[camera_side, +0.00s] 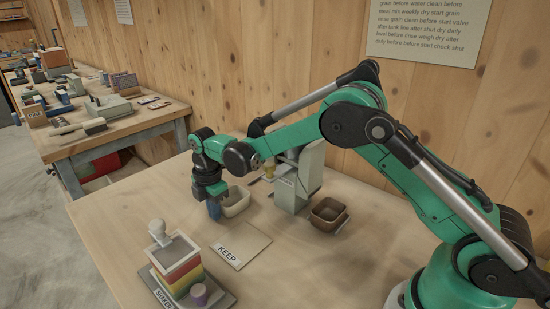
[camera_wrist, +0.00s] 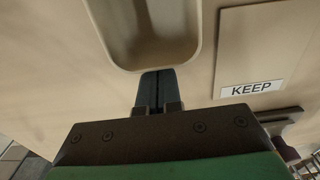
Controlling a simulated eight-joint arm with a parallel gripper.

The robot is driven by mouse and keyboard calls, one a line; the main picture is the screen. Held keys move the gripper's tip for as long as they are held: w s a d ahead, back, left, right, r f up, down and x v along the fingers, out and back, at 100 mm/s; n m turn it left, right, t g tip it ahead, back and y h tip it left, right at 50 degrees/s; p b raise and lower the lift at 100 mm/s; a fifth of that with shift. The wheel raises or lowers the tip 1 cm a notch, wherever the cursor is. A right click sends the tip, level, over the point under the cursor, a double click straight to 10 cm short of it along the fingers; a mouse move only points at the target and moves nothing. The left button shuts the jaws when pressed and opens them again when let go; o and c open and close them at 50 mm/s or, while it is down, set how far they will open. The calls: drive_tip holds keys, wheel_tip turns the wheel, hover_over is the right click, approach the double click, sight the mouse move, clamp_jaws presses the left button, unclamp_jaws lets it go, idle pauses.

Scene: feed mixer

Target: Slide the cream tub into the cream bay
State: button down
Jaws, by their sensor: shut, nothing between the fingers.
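The cream tub (camera_side: 236,203) stands upright on the table in the side view, left of the grey mixer. In the wrist view the cream tub (camera_wrist: 199,52) shows as an open, empty-looking basin with a rounded rim. My gripper (camera_side: 214,212) is shut and empty, pointing down just left of the tub in the side view. In the wrist view the fingertips of my gripper (camera_wrist: 159,73) are right by the tub's near wall; I cannot tell whether they touch it. I cannot make out the cream bay for certain.
The grey mixer (camera_side: 309,170) stands behind, with a brown tub (camera_side: 328,226) to its right. A flat KEEP board (camera_side: 252,242) lies in front of the cream tub.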

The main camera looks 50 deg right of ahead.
sight(238, 194)
drive_tip(key=shift+d, duration=0.15)
drive_tip(key=d, duration=0.7)
drive_tip(key=shift+a, duration=0.1)
